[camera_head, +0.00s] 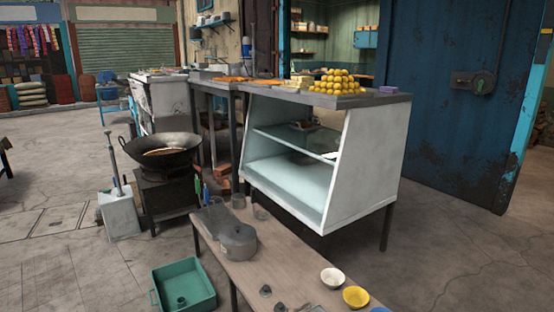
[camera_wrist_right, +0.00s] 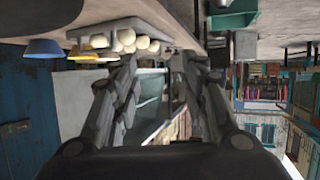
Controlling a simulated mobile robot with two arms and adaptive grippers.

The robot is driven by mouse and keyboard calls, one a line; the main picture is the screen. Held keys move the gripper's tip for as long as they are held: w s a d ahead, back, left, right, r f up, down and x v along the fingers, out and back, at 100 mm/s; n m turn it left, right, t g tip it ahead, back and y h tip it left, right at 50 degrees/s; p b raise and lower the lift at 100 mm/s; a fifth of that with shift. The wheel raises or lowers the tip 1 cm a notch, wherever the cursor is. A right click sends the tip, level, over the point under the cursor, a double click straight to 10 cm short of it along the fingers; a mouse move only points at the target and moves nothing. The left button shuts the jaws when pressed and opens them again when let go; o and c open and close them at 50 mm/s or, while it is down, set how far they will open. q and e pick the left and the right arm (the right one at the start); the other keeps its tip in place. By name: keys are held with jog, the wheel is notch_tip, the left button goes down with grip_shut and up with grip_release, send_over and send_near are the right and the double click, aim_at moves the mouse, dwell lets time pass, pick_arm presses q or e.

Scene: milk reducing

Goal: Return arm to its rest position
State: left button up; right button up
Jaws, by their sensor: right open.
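In the right wrist view my right gripper (camera_wrist_right: 158,60) is open, with its two dark fingers apart and nothing seen between them. That view is upside down, so the bench (camera_wrist_right: 175,22) shows along its top. The gripper is clear of the bench as far as I can see. Neither gripper shows in the head view, and my left gripper is in no frame. A dark wok (camera_head: 184,158) with brownish contents sits on a black stove (camera_head: 165,203) at the left of the head view.
The bench (camera_head: 250,272) holds a lidded pot (camera_head: 238,241), glasses, a white bowl (camera_head: 333,277) and a yellow bowl (camera_head: 356,297). A tray of pale balls (camera_wrist_right: 125,40) shows in the wrist view. A green tub (camera_head: 183,286) stands on the floor. A display counter (camera_head: 365,160) stands behind.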

pick_arm(q)
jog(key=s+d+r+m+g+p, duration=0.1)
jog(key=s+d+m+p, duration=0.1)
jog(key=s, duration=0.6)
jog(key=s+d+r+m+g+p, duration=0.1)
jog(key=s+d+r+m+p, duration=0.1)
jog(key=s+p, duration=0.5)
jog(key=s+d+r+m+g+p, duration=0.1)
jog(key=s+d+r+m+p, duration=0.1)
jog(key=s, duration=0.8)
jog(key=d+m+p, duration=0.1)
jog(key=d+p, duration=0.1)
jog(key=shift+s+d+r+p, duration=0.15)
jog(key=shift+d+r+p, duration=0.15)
jog(key=shift+p, duration=0.1)
pick_arm(e)
jog(key=s+d+f+g+h, duration=0.1)
jog(key=s+d+f+g, duration=0.2)
jog(key=s, duration=1.1)
jog(key=s+d+f+g+h, duration=0.1)
jog(key=s+d+f+g, duration=0.2)
jog(key=s, duration=1.1)
jog(key=s+d+f+g+h, duration=0.1)
jog(key=s+d+f+g, duration=0.3)
jog(key=s, duration=1)
jog(key=shift+s+f+m+g, duration=0.3)
jog(key=shift+f+g, duration=0.3)
jog(key=shift+g, duration=0.3)
